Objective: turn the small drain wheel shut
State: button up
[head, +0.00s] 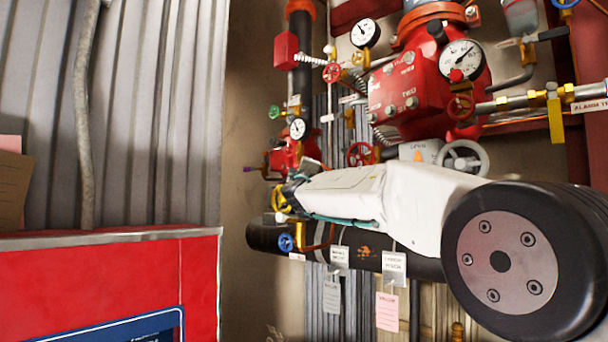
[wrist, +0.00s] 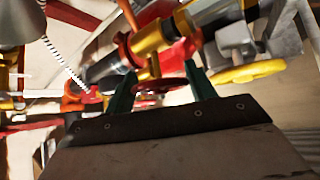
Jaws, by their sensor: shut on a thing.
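My gripper (wrist: 160,76) shows in the wrist view as two green fingers reaching up from a dark plate. A small red handwheel (wrist: 160,86) lies between the fingers, seen nearly edge-on, and they are shut on it. It sits by a brass valve body (wrist: 152,40) on a pipe. How far the wheel is turned cannot be told. In the head view my white arm reaches left to the pipework, and its far end and the held wheel are largely hidden there.
A yellow handwheel (wrist: 250,71) is right of the fingers. In the head view a blue handwheel (head: 285,243) is below my arm's end, and a red handwheel (head: 360,153) and a grey handwheel (head: 462,158) are above the arm. A red cabinet (head: 90,285) stands lower left.

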jog(key=shift+f, duration=0.15)
jog(key=o, duration=1)
jog(key=s+d+f, duration=0.1)
jog(key=s, duration=1.5)
jog(key=shift+s+f, duration=0.25)
jog(key=shift+s, duration=0.1)
jog(key=shift+d, duration=0.1)
